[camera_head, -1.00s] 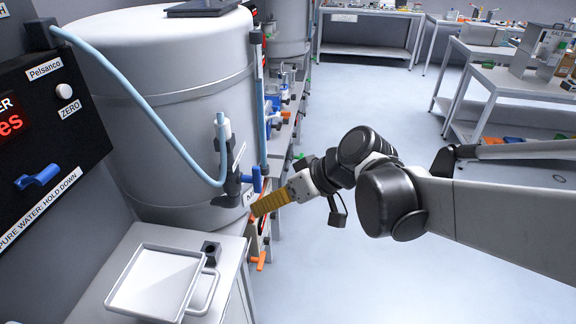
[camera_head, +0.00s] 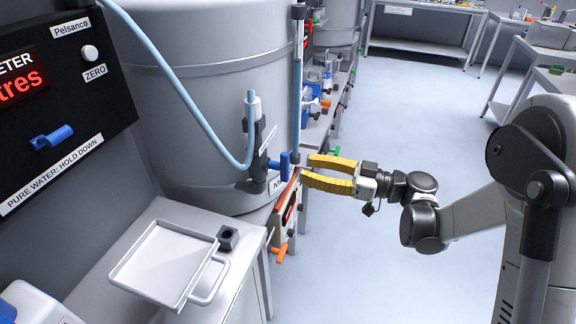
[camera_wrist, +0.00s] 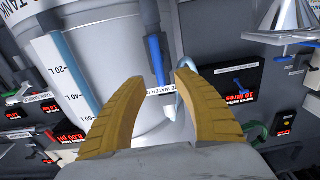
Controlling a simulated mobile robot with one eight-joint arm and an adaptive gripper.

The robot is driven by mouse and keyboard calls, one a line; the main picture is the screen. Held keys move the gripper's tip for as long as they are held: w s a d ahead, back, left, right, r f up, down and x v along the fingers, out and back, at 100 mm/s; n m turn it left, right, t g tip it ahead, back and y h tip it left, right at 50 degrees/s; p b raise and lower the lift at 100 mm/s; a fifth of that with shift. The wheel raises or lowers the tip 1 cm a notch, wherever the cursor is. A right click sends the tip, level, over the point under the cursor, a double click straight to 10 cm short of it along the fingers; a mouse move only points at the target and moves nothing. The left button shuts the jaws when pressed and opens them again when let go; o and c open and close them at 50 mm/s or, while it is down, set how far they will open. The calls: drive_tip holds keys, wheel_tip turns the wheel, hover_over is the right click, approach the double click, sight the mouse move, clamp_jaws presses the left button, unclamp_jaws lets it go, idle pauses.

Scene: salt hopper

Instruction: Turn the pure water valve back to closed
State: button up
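A blue valve handle (camera_head: 284,165) stands upright on the dark outlet fitting at the foot of the big grey tank. A partly hidden white label beside it reads "...E WATER M..." in the wrist view. My gripper (camera_head: 306,169) is open, its two yellow fingers spread and empty, just right of the handle in the head view. In the wrist view the blue handle (camera_wrist: 156,60) shows beyond and between the fingertips (camera_wrist: 160,82); contact cannot be told. A second blue lever (camera_head: 52,137) sits on the black meter panel labelled "PURE WATER: HOLD DOWN".
The grey tank (camera_head: 215,100) stands behind the valve, with a light blue hose (camera_head: 180,95) on its front. A white tray (camera_head: 165,265) and a small dark block (camera_head: 228,238) are on the bench in front. Open floor (camera_head: 410,110) lies to the right.

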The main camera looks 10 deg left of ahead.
sight(285, 181)
drive_tip(key=a, duration=0.2)
drive_tip(key=a+b, duration=0.1)
drive_tip(key=a, duration=0.3)
drive_tip(key=shift+w+a, duration=0.25)
drive_tip(key=shift+w, duration=0.05)
clamp_jaws()
